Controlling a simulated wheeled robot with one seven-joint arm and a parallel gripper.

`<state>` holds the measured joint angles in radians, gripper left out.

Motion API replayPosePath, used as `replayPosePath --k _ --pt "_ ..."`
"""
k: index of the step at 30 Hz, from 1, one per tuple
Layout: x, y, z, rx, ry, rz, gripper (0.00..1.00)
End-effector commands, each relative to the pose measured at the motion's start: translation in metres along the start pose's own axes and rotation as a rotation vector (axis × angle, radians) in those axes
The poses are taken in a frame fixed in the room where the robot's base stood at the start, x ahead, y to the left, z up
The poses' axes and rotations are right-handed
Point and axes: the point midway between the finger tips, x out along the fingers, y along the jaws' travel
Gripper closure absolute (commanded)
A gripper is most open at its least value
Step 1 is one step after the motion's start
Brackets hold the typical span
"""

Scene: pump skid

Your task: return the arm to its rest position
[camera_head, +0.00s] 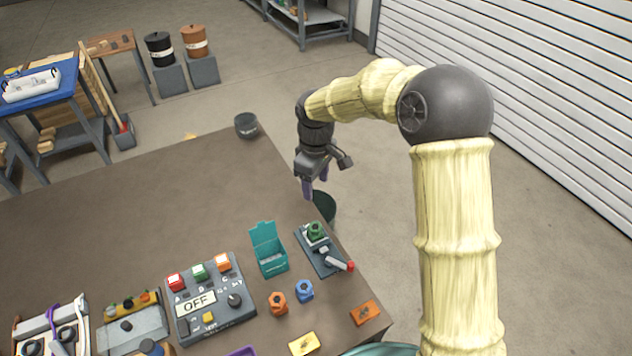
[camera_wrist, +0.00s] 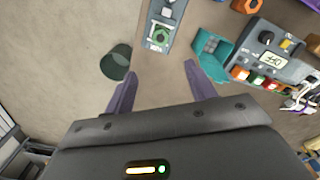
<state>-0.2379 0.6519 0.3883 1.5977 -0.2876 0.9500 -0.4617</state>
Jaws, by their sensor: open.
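My gripper (camera_head: 315,192) hangs from my bent arm, beyond the far right part of the brown table (camera_head: 170,215), pointing down. In the wrist view my gripper (camera_wrist: 160,85) shows two purple fingers spread apart with nothing between them. It is apart from the objects on the table. The arm has a cream sleeve and a dark elbow, raised on the right of the head view.
On the table are a teal open box (camera_head: 268,252), a green-knobbed valve fixture (camera_head: 318,250), a control panel reading OFF (camera_head: 208,300), and orange (camera_head: 278,303) and blue (camera_head: 304,291) blocks. A dark green bin (camera_head: 324,206) stands beyond the table's edge.

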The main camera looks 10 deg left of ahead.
Motion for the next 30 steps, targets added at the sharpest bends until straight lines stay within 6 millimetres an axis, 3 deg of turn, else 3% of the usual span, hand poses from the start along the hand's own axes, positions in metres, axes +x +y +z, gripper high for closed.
replayPosePath --k 17,20,23,30 --pt "-0.002 0.001 0.005 0.016 0.002 0.004 0.44" --pt "-0.005 0.002 0.023 0.073 0.005 0.014 0.44" --pt "-0.01 0.003 0.054 0.177 0.014 0.031 0.44" --pt "-0.02 -0.007 0.154 0.541 0.065 0.079 0.44"
